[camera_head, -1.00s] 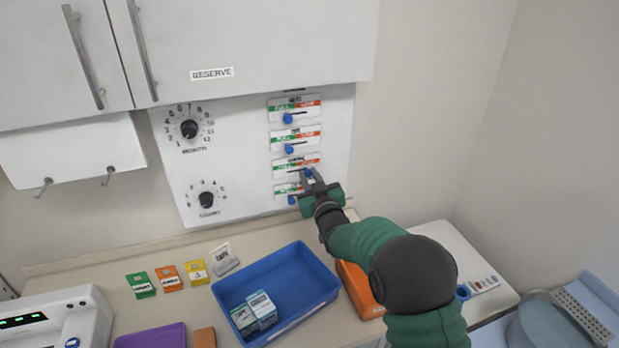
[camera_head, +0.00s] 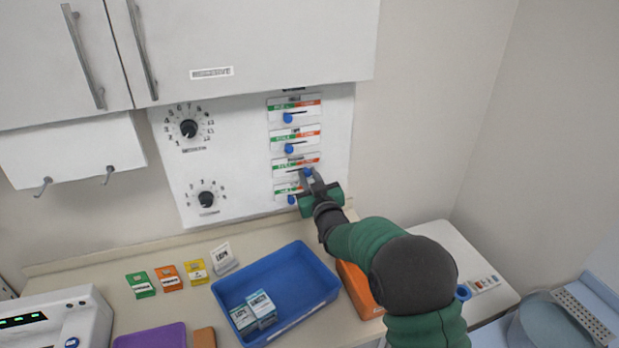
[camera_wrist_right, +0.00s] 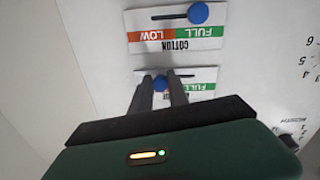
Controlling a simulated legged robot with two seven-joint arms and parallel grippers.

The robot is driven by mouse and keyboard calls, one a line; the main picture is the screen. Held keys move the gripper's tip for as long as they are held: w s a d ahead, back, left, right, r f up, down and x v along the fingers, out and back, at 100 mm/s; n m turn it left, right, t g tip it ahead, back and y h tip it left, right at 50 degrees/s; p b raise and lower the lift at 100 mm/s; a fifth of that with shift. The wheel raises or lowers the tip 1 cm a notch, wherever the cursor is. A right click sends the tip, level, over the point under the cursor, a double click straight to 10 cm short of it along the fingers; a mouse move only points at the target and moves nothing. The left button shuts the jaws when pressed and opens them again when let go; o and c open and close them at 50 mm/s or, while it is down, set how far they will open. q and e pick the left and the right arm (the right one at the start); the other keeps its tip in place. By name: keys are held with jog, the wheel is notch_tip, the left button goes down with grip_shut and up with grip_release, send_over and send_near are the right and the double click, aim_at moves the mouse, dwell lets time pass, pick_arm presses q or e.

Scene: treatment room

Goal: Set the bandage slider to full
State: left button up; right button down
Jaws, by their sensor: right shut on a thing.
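A white panel (camera_head: 240,150) on the wall carries a column of several sliders with blue knobs, each label green at the left and orange-red at the right. My right gripper (camera_head: 309,175) is shut on the blue knob (camera_head: 308,171) of the third slider from the top, at its orange-red end. In the right wrist view, turned upside down, this knob (camera_wrist_right: 160,83) sits between the two fingers. Its label (camera_wrist_right: 200,80) shows FULL, but its name is hidden by the fingers. The neighbouring slider label (camera_wrist_right: 175,35) reads COTTON, with its knob at the FULL side.
Two black dials (camera_head: 189,129) are left of the sliders. A cabinet (camera_head: 240,50) hangs above. On the counter below are a blue tray (camera_head: 322,293) with small boxes, coloured cards (camera_head: 168,278) and an orange box (camera_head: 358,290) beside my right arm.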

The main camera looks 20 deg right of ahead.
aim_at(285, 173)
jog(key=a+b, duration=0.2)
jog(key=a, duration=0.1)
jog(key=a+b, duration=0.1)
jog(key=shift+s+a+f, duration=0.1)
jog(key=shift+a+f, duration=0.15)
jog(key=shift+a+r, duration=0.15)
jog(key=shift+a, duration=0.3)
jog(key=c, duration=1.3)
grip_release()
jog(key=shift+r, duration=0.1)
jog(key=shift+a, duration=0.15)
